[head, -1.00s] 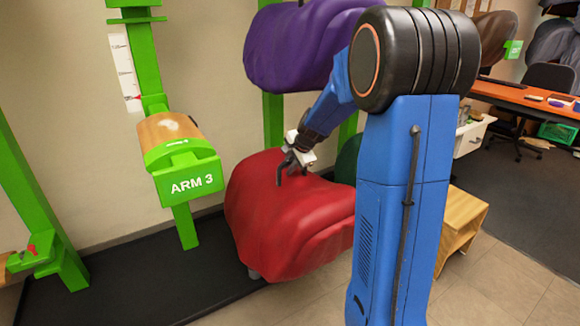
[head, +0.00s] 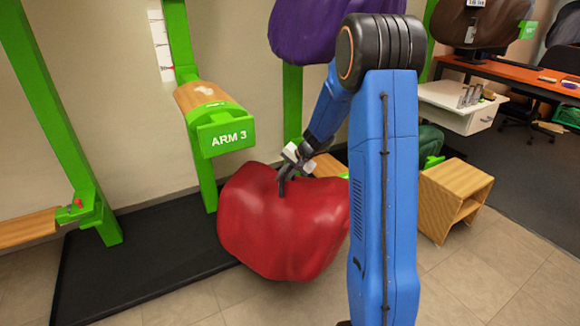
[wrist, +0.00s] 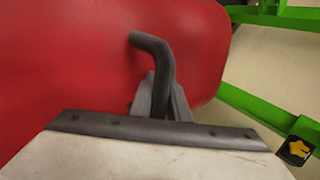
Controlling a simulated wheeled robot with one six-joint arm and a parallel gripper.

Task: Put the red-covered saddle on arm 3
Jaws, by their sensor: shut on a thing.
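The red-covered saddle (head: 285,225) hangs from my gripper (head: 284,188) in the head view, below and to the right of arm 3. My gripper is shut on it near its top edge; the exact hold is partly hidden. In the wrist view the red cover (wrist: 70,70) fills the left and middle, close to my gripper (wrist: 160,85). Arm 3 (head: 226,135) is a green bracket with a wooden top (head: 205,97), on a green post by the wall. Its top is bare.
An empty wooden arm (head: 28,227) is at the far left. A wooden step box (head: 452,197) and white drawer unit (head: 468,108) stand right. A black mat (head: 150,250) lies below.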

